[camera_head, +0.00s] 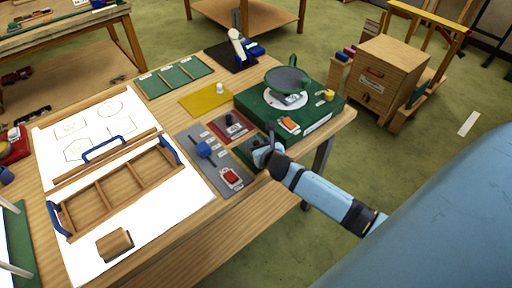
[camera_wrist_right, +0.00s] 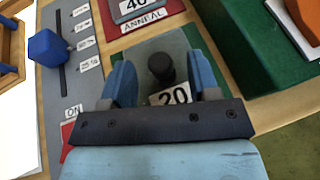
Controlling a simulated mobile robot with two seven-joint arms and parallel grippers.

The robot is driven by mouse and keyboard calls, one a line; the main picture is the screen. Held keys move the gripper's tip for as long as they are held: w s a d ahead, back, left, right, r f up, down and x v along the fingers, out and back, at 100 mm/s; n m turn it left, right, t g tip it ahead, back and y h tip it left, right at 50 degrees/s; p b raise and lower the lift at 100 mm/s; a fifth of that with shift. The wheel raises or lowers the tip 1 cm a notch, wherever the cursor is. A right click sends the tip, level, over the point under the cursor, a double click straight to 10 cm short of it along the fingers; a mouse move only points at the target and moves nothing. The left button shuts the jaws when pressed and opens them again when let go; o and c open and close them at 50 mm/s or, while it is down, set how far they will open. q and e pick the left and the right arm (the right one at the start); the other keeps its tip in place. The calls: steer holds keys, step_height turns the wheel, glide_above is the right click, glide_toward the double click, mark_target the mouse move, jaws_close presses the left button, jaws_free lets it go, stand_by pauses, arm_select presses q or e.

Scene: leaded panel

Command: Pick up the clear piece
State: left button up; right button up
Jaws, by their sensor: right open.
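I cannot make out a clear piece in either view. My right gripper (camera_head: 264,152) is over the dark green plate at the table's right side. In the right wrist view the gripper (camera_wrist_right: 160,78) is open, with its blue fingers on either side of a black knob (camera_wrist_right: 161,66). My left gripper is not in view.
A green machine (camera_head: 257,105) with a round dark dish stands just beyond the gripper. A grey panel (camera_head: 197,160) with a blue slider knob (camera_head: 204,150) lies left. A wooden frame (camera_head: 108,192) with blue handles lies on a white sheet (camera_head: 180,215). A divided green tray (camera_head: 175,79) lies at the back.

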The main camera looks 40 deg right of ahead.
steer(key=x, duration=0.2)
steer(key=shift+w+f, duration=0.1)
steer(key=shift+w, duration=0.15)
steer(key=shift+s, duration=0.1)
steer(key=c, duration=0.9)
